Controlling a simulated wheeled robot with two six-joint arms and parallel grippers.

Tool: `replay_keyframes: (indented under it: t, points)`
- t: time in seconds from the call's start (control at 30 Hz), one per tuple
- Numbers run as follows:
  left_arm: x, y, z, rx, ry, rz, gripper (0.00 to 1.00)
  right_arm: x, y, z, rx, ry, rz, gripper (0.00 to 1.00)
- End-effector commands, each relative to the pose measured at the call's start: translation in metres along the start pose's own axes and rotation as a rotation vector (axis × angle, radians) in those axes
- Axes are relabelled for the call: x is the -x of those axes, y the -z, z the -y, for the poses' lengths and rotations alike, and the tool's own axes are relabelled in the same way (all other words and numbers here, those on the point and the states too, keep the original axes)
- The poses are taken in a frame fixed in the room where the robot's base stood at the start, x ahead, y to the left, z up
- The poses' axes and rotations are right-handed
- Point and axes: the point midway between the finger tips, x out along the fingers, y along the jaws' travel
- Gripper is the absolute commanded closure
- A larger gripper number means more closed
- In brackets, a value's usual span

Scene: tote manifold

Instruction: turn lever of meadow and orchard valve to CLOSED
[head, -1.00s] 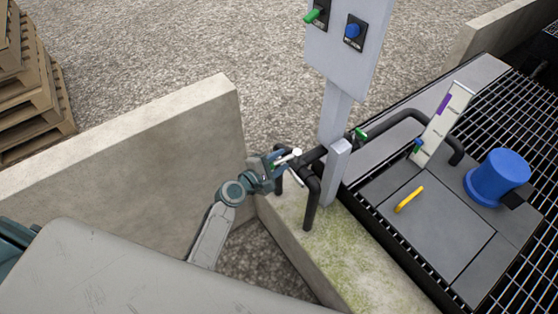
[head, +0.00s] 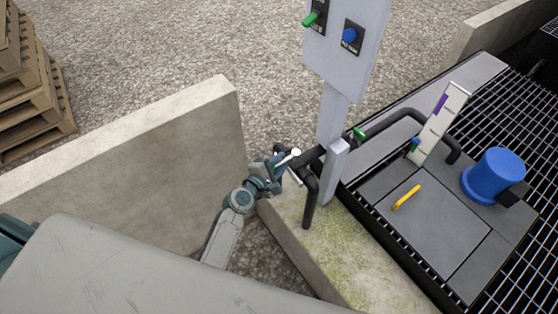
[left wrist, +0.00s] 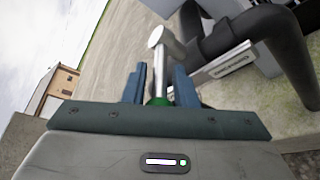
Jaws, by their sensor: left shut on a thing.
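In the head view my left gripper (head: 283,161) is at the near end of the black pipework, beside the grey post. The lever's pale tip (head: 296,153) also shows in the head view. A silver label plate (left wrist: 220,65) lies beside it, its text unreadable. Which valve this lever belongs to cannot be read. My right gripper is not in view.
A grey panel (head: 340,55) carries a green lever (head: 314,20) and a blue knob (head: 349,35). Black pipe (head: 395,118), a blue cylinder (head: 492,175), a yellow handle (head: 406,197) and a white gauge board (head: 440,120) stand right. A concrete wall (head: 130,165) runs left.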

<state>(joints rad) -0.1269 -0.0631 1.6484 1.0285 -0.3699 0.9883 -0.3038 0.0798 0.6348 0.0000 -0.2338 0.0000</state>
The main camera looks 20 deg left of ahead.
Motion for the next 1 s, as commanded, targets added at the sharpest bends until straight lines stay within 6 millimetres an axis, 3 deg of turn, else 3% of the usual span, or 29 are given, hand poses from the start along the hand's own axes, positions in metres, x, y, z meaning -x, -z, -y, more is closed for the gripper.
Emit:
replay_keyframes:
  t: [0.1, 0.13, 0.17, 0.57, 1.0]
  points:
    - [0.000, 0.000, 0.000, 0.000, 0.000, 0.001, 1.00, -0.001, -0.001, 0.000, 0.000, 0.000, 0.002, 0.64]
    - [0.000, 0.000, 0.000, 0.000, 0.000, 0.001, 0.71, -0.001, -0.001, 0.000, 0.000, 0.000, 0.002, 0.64]
    - [0.000, 0.000, 0.000, 0.000, 0.001, 0.001, 0.65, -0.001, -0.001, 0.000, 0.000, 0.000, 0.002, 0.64]
    - [0.008, 0.001, 0.001, -0.002, 0.001, 0.000, 0.65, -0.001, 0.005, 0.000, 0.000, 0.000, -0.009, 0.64]
    - [0.088, 0.001, 0.002, -0.002, 0.002, 0.000, 0.65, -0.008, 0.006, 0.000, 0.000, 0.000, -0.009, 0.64]
